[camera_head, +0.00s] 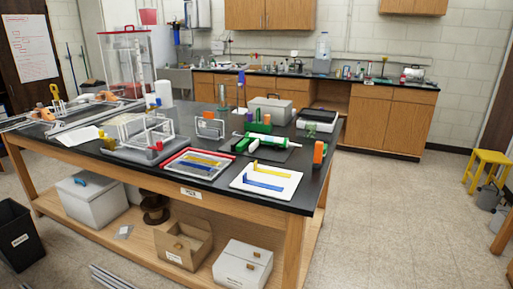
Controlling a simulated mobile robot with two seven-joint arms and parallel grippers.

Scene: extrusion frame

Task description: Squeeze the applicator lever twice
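The applicator (280,142) appears to be the white tube with green parts lying on a dark mat on the black-topped table. Neither my left nor my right gripper is in view, and nothing of mine touches the applicator.
The black table (209,207) carries a white tray (288,192) with blue and yellow brackets, a red-rimmed tray (226,170), clear boxes (146,129) and an orange clamp (319,153). A yellow stool (488,160) stands far right. The floor right of the table is clear.

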